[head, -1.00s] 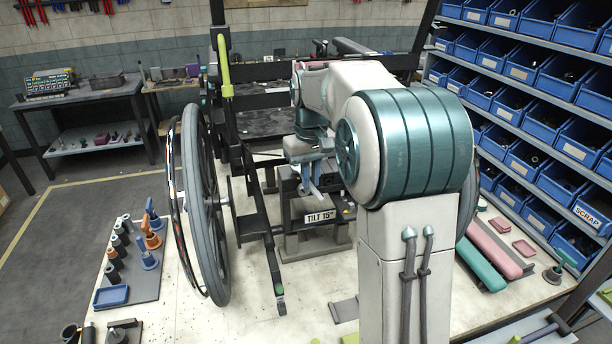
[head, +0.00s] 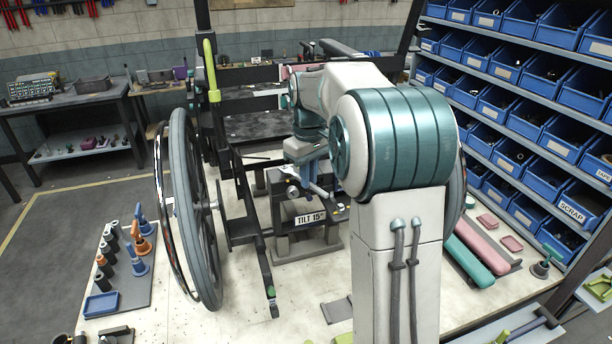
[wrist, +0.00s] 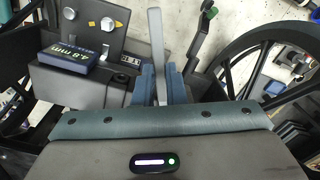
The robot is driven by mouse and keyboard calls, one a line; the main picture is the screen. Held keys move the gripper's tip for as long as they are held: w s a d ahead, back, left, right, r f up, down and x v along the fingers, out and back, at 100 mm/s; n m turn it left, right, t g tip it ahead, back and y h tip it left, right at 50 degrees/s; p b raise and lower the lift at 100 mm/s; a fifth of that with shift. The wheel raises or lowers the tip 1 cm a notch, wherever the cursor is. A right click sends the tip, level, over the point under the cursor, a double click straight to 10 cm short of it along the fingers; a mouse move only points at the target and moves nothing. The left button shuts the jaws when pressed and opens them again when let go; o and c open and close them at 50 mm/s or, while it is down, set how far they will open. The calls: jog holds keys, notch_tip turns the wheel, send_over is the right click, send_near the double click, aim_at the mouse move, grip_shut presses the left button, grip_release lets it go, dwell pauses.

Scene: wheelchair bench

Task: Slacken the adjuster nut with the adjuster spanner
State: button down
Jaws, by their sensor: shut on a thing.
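My gripper (wrist: 159,88) has blue fingers closed on a flat grey bar, which looks like the adjuster spanner (wrist: 156,35). The bar stands out between the fingers and past their tips in the wrist view. In the head view my gripper (head: 309,187) is low at the middle of the wheelchair frame, just above the "TILT 15" label (head: 311,218). The adjuster nut cannot be made out; the fingers and spanner cover that area. I cannot tell whether the spanner sits on the nut.
A box reading "4.8 mm" (wrist: 69,57) and a panel with knobs (wrist: 95,22) lie left of the fingers. A large wheel (head: 194,208) stands at left. A tool board (head: 124,272) is beyond it. Blue bins (head: 533,158) fill the right.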

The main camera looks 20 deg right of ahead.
jog(key=shift+w+d+n, duration=0.25)
jog(key=shift+d+n, duration=0.2)
jog(key=shift+n, duration=0.15)
jog(key=shift+w+d+n, duration=0.2)
jog(key=shift+d+n, duration=0.2)
jog(key=shift+n, duration=0.2)
jog(key=shift+a, duration=0.1)
jog(key=shift+s+a+m, duration=0.25)
jog(key=shift+a+m, duration=0.05)
jog(key=shift+m, duration=0.3)
jog(key=shift+s+d+b, duration=0.35)
jog(key=shift+s+d, duration=0.1)
jog(key=shift+s, duration=0.25)
jog(key=shift+s+d+b, duration=0.3)
jog(key=shift+s+d, duration=0.1)
jog(key=shift+s, duration=0.3)
